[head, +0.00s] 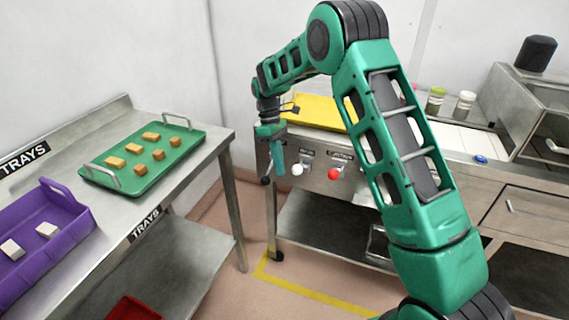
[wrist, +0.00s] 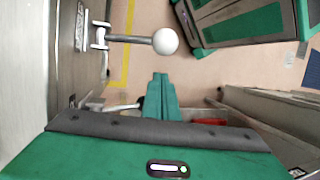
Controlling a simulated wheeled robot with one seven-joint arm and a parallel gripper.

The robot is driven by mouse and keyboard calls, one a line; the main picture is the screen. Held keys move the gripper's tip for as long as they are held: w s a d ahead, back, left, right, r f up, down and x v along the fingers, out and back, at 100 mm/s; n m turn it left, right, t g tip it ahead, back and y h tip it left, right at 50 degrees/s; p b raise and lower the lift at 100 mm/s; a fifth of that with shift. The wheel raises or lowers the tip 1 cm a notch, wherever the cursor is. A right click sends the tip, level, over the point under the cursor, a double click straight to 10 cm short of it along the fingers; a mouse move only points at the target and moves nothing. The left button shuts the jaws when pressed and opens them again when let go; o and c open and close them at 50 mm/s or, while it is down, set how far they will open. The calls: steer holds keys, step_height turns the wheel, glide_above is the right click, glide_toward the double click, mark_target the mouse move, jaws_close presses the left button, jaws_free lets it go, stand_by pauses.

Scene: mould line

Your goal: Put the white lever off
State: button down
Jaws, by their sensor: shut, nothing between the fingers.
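The white lever (head: 298,169) is on the front panel of the steel bench, with a round white knob. In the wrist view its white ball knob (wrist: 165,41) sits on a grey rod that sticks out from a bracket on the panel at left. My gripper (head: 279,172) is just left of the white lever in the head view. In the wrist view my gripper (wrist: 161,78) is shut and empty, its fingertips apart from the knob. A red-knobbed lever (head: 334,174) is on the same panel, right of the white one.
A yellow tray (head: 312,112) lies on the bench above the levers. At left a steel table holds a green tray (head: 127,183) with several tan blocks and a purple bin (head: 72,223) with white blocks. Floor between table and bench is clear, with a yellow line (head: 300,290).

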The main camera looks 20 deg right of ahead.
steer(key=w+v, duration=0.1)
steer(key=v, duration=0.8)
steer(key=shift+a, duration=0.25)
steer(key=shift+w+r, duration=0.1)
